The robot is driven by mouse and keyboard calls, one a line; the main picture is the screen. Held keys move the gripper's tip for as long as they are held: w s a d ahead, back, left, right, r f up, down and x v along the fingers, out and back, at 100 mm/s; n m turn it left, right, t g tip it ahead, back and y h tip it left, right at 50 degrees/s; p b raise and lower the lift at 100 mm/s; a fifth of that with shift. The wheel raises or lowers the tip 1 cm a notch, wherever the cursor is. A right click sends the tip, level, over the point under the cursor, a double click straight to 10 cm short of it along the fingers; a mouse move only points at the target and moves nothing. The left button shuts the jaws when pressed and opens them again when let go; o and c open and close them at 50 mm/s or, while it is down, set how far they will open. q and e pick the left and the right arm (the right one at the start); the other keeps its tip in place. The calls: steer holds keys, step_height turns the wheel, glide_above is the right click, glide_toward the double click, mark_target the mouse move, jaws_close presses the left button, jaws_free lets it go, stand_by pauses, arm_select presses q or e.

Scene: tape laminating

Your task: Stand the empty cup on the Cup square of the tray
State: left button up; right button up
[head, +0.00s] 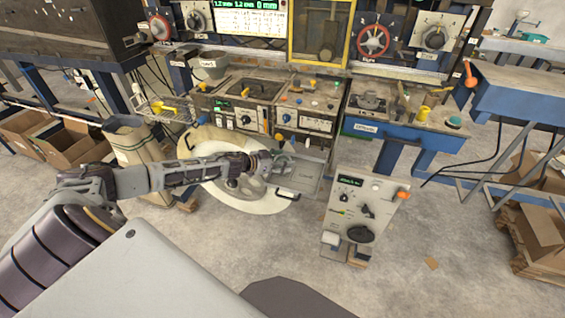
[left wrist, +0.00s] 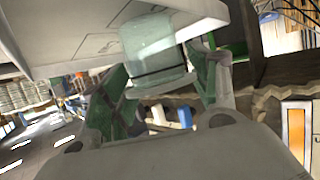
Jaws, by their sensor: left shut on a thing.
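My left gripper (head: 282,163) reaches in from the left in the head view, over the left part of a grey tray (head: 308,183). In the left wrist view, the gripper's green-padded fingers (left wrist: 165,92) are shut on a clear, pale green cup (left wrist: 155,45). The cup looks empty. A pale slab with thin outlines, apparently the tray (left wrist: 70,35), lies right behind the cup. I cannot tell whether the cup touches it. The Cup square's label is not readable. My right gripper is not in view.
A round cream-coloured table or drum top (head: 268,203) lies below my left arm. A control box (head: 362,205) with knobs and an orange part stands right of the tray. Bench machines (head: 245,105) stand behind. Open floor lies in front of the control box.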

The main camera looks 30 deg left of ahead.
arm_select(q)
steer(key=shift+w+f, duration=0.2)
steer(key=shift+w+a+f, duration=0.1)
steer(key=shift+w+f, duration=0.1)
steer(key=shift+w, duration=0.05)
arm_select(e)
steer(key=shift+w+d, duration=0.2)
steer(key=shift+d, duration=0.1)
arm_select(q)
steer(key=shift+f, duration=0.1)
steer(key=o, duration=0.9)
steer(key=shift+o, duration=0.7)
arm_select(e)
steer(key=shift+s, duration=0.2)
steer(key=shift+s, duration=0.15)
arm_select(q)
steer(key=shift+s, duration=0.1)
